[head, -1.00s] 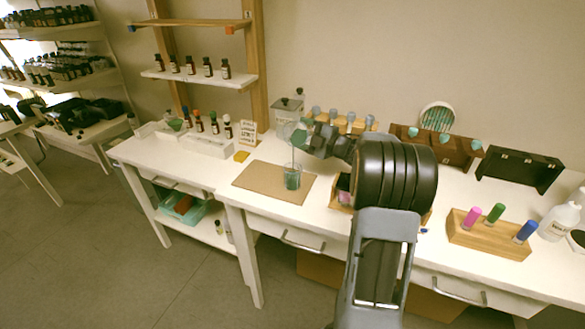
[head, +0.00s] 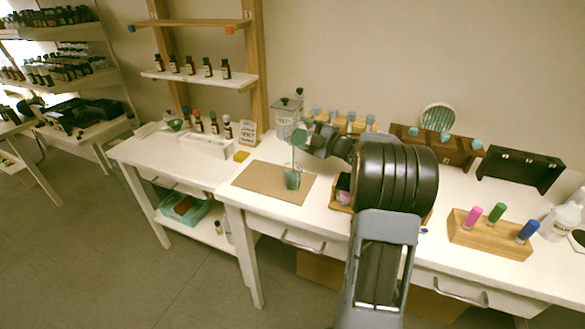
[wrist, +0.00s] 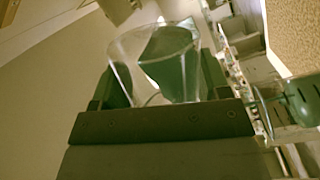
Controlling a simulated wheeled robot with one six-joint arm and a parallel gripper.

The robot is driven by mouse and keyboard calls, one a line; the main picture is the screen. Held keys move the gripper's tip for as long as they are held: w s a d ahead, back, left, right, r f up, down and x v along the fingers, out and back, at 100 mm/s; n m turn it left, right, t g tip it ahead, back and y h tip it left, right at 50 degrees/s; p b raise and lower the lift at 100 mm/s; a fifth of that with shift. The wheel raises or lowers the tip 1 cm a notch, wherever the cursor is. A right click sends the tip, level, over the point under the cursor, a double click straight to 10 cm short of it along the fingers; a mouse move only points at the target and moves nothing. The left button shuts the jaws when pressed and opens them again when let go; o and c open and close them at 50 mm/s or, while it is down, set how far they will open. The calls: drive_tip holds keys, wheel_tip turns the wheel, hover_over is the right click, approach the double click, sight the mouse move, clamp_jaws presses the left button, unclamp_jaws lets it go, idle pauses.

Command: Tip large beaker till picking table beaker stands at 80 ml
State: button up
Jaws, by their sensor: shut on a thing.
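The large beaker (wrist: 125,62) is clear glass with green liquid inside. It is tilted in my gripper (wrist: 158,88), which is shut on it. In the head view the large beaker (head: 298,136) is held above the brown mat, partly hidden by my gripper. A thin stream runs down from it into the picking table beaker (head: 292,178). That beaker stands upright on the brown mat (head: 258,181) and holds green liquid. Its scale is too small to read in the head view. A glass with green liquid (wrist: 290,103) shows at the right edge of the wrist view.
A lidded jar (head: 287,108) and a small sign (head: 247,133) stand behind the mat. A wooden rack with coloured vials (head: 490,235) stands at the right. The front left of the mat is clear.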

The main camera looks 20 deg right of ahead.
drive_tip(key=shift+r, duration=0.15)
drive_tip(key=shift+r+m+p, duration=0.1)
drive_tip(key=shift+m+p, duration=0.4)
drive_tip(key=shift+p, duration=0.5)
drive_tip(key=shift+m+p, duration=0.7)
drive_tip(key=shift+p, duration=0.2)
drive_tip(key=shift+f, duration=0.25)
drive_tip(key=shift+f+m, duration=0.1)
drive_tip(key=shift+m, duration=0.2)
drive_tip(key=shift+g+p, duration=0.3)
drive_tip(key=shift+p, duration=0.4)
drive_tip(key=shift+w+d+m+p, duration=0.1)
drive_tip(key=shift+m+p, duration=0.4)
drive_tip(key=shift+p, duration=0.05)
drive_tip(key=m+p, duration=0.1)
drive_tip(key=f+m+p, duration=0.1)
drive_tip(key=p, duration=0.1)
drive_tip(key=m+p, duration=0.1)
drive_tip(key=p, duration=0.1)
drive_tip(key=shift+w+d+f+g, duration=0.2)
drive_tip(key=shift+w+d+g, duration=0.1)
drive_tip(key=shift+d+g, duration=0.1)
drive_tip(key=shift+w+f+m+h+p, duration=0.1)
drive_tip(key=shift+f+m+h+p, duration=0.25)
drive_tip(key=shift+m+p, duration=0.3)
